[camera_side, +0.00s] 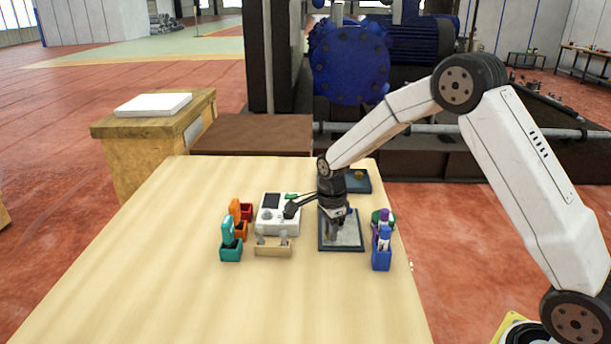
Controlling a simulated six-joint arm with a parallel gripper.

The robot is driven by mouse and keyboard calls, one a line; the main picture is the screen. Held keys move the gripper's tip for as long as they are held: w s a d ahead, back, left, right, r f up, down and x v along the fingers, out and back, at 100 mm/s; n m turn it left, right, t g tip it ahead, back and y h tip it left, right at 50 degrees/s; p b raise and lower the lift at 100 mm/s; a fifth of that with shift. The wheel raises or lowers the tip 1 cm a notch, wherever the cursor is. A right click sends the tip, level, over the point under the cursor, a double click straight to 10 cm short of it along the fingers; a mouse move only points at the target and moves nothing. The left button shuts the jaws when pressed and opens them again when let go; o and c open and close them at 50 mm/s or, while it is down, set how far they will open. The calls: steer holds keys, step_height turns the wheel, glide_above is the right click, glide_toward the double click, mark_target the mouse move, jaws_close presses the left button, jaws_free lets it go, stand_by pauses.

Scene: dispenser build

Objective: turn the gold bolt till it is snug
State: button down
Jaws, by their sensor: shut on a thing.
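My gripper (335,228) points down over a dark-framed tray with a grey inside (353,241). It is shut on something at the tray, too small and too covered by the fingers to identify. No gold bolt can be made out at the fingertips. A small gold-coloured item (359,175) lies in a dark blue tray (364,187) farther back, partly behind my wrist. I cannot tell whether that item is a bolt.
A white device with a dark screen (268,222) stands left of the tray, behind a small wooden rack (272,250). Teal (231,252) and orange (240,234) holders stand further left. A blue holder (382,260) stands close on the right. The table's (220,310) front is clear.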

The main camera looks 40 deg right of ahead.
stand_by(0.3)
steer(key=c, duration=0.5)
jaws_free()
steer(key=shift+c, duration=0.2)
steer(key=shift+r, duration=0.1)
steer(key=shift+r, duration=3.85)
